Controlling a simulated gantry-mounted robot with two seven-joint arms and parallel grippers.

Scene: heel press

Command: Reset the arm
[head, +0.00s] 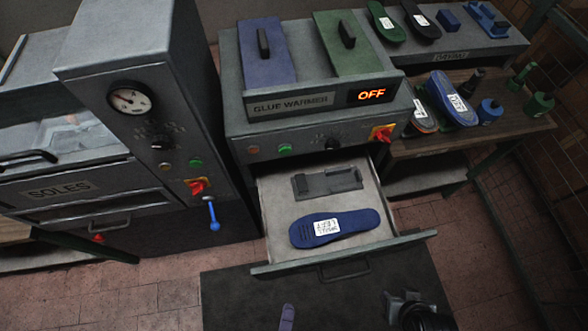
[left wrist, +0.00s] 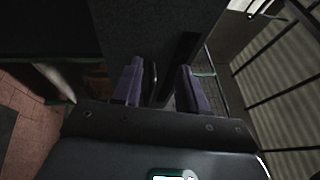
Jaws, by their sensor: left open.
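My left gripper (left wrist: 161,82) shows in the left wrist view with its two purple-grey fingers apart and nothing visible between them. In the head view only a small purple finger part (head: 287,317) shows at the bottom edge, in front of the open drawer. A dark mechanical part (head: 415,312) at the bottom right looks like part of my right arm; its jaws cannot be made out. A blue insole with a white label (head: 335,227) lies in the open drawer (head: 275,197), apart from both arms.
The drawer juts out below the glue warmer (head: 290,103), whose display reads OFF. A grey fixture (head: 327,182) lies behind the insole. The soles press (head: 125,60) stands left. A wooden bench (head: 470,135) with shoes and bottles stands right, below the dryer shelf (head: 470,55).

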